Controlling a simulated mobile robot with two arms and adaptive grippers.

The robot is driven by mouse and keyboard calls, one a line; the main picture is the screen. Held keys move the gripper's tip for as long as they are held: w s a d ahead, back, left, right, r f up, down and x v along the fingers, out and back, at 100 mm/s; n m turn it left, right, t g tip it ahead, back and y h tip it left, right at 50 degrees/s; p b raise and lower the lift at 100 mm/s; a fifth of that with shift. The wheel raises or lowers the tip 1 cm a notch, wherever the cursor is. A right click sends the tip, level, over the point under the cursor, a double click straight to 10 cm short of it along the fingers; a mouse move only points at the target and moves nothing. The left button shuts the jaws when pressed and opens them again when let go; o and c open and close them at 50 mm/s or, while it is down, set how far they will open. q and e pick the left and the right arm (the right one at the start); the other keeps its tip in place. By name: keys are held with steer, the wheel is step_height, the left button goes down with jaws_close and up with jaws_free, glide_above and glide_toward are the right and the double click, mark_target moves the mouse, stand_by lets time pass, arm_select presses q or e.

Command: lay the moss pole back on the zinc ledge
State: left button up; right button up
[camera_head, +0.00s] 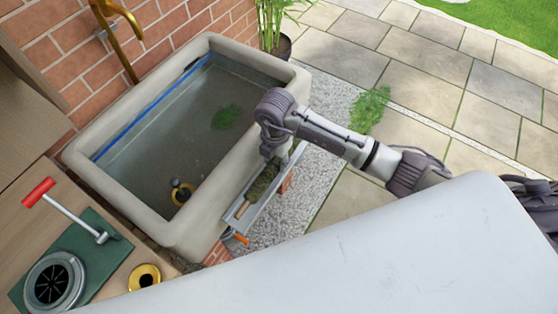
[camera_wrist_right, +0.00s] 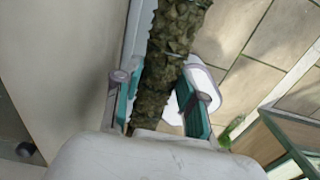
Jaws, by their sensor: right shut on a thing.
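The moss pole (camera_head: 262,183) is a dark green, rough rod with a bare brown end, seen in the head view beside the stone trough's right wall. My right gripper (camera_head: 273,157) comes down over its far end. In the right wrist view the moss pole (camera_wrist_right: 168,50) runs between the two teal-padded fingers of my right gripper (camera_wrist_right: 157,98), which is shut on it. The zinc ledge (camera_head: 267,208) is a narrow grey strip along the trough's outer wall, directly under the pole. I cannot tell whether the pole touches it. My left gripper is out of view.
The stone trough (camera_head: 178,238) holds murky water, with a brass tap (camera_head: 118,35) above it. A red-handled tool (camera_head: 70,212) lies on a green mat (camera_head: 103,262) at left. An orange object (camera_head: 241,238) sits near the ledge's near end. Gravel (camera_head: 310,170) and paving lie right.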

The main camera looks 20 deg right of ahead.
steer(key=shift+w+a+f+b, duration=0.2)
steer(key=shift+f+b, duration=0.45)
steer(key=shift+f, duration=0.25)
steer(key=shift+w+a+f+b, duration=0.1)
steer(key=shift+w+f+b, duration=0.05)
steer(key=shift+f+b, duration=0.7)
steer(key=shift+w+a+f+b, duration=0.15)
steer(key=shift+f+b, duration=0.35)
steer(key=shift+f, duration=0.5)
steer(key=shift+f, duration=0.25)
steer(key=o, duration=1)
steer(key=shift+r, duration=0.1)
steer(key=shift+w+r, duration=0.1)
steer(key=shift+r, duration=0.05)
step_height(320, 180, up, 12)
steer(key=shift+f, duration=0.2)
steer(key=shift+d, duration=0.1)
